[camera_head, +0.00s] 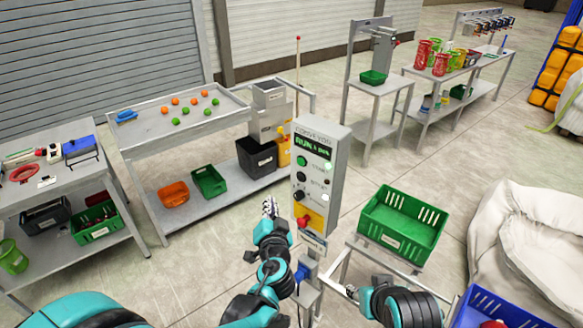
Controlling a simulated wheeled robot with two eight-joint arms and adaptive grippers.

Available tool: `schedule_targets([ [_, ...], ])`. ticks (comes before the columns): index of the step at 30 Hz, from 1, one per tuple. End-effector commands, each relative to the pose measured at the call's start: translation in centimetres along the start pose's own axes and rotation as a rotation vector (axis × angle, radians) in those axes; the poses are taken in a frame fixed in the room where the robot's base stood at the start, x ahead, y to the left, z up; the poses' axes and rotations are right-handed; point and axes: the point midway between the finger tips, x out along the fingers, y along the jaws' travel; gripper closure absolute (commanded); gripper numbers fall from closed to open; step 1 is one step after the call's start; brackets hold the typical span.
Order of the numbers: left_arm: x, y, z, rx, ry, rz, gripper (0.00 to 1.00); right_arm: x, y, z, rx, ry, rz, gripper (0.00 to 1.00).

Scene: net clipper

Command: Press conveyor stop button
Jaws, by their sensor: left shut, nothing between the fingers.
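The grey conveyor control box (334,150) stands upright on a post in the centre, with a lit green display reading RUN. Its front has a green button (301,161), a black button (301,177) below it, a black knob (299,196) and a red mushroom button (303,221) on a yellow plate. The small labels are too blurred to read. My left gripper (269,207) is shut and empty, pointing up just left of the box's lower front, apparently apart from the buttons. My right gripper (351,291) is low, right of the post; its finger state is unclear.
A green crate (388,244) sits on a frame right of the box. A blue crate (470,310) is at the lower right, beside a large white sack (530,250). A table with orange and green balls (165,111) stands behind left.

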Motion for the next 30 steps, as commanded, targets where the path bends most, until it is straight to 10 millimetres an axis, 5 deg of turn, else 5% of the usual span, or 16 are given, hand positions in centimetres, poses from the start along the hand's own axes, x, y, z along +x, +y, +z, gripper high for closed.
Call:
schedule_targets([
  [17, 0.5, 0.8, -0.9, 0.010, 0.021, 0.001, 1.00, -0.2, 0.0, -0.1, 0.000, 0.000, 0.000, 0.60],
  [30, 4.5, 3.8, -3.9, 0.011, 0.021, 0.001, 1.00, -0.4, 0.0, -0.3, 0.000, 0.000, 0.000, 0.60],
])
